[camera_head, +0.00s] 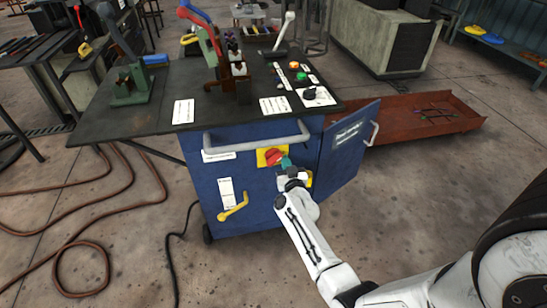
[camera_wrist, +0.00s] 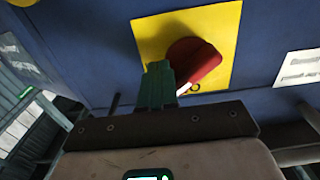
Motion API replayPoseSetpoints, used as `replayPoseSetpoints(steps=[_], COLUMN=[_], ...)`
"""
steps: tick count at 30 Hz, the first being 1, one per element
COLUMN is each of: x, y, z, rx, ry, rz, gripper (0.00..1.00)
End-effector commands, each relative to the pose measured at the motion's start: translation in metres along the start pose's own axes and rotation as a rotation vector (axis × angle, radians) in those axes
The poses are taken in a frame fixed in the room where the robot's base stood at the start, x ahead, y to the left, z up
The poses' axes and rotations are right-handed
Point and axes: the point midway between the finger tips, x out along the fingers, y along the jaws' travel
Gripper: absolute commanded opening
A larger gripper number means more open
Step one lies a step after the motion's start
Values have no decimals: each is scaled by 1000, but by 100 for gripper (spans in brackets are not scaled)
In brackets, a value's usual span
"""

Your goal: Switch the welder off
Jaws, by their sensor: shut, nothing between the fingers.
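The welder (camera_head: 235,187) is a blue cabinet with a dark top, in the middle of the head view. A red rotary knob (camera_head: 275,156) on a yellow plate (camera_head: 262,160) sits on its front below the grey handle. In the wrist view the red knob (camera_wrist: 195,62) is tilted on the yellow plate (camera_wrist: 150,32). My gripper (camera_head: 286,163) is at the knob, with its green fingers (camera_wrist: 158,82) shut together. They overlap the knob's left side in the wrist view; I cannot tell whether they touch it.
A blue door (camera_head: 345,150) stands open at the cabinet's right. A yellow lever (camera_head: 233,207) is low on the front. A grey bar handle (camera_head: 255,138) runs above the knob. Hoses (camera_head: 75,240) lie on the floor at left. A rusty tray (camera_head: 425,115) stands behind right.

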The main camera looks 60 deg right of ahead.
Motion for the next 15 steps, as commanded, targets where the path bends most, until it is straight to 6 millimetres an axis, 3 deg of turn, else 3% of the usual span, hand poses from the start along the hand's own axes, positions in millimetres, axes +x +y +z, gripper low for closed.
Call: replayPoseSetpoints(steps=[15], x=[0], y=[1], z=[-7], rx=[0], ry=[0], rz=[0], gripper=[0])
